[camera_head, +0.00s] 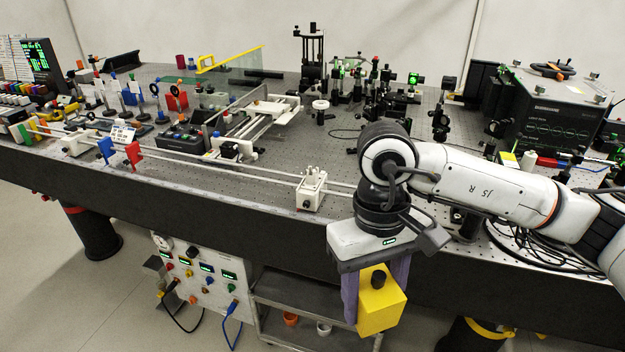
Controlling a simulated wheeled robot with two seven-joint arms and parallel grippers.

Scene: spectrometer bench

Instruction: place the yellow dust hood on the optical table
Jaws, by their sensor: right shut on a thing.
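The yellow dust hood (383,312) is a yellow box with a black knob on its face. My right gripper (376,285) points down and is shut on the hood, with its purple-grey fingers on either side. The hood hangs in front of the table's front edge, over the lower shelf area, apart from the tabletop. The optical table (262,188) is a long dark perforated top across the view. My left gripper is not in view.
A white rail with a carriage block (311,190) runs along the table's front. Dark optic mounts (350,80) crowd the back middle. A black instrument (548,115) stands at the right. A control panel (205,272) and a shelf cart (290,300) are below.

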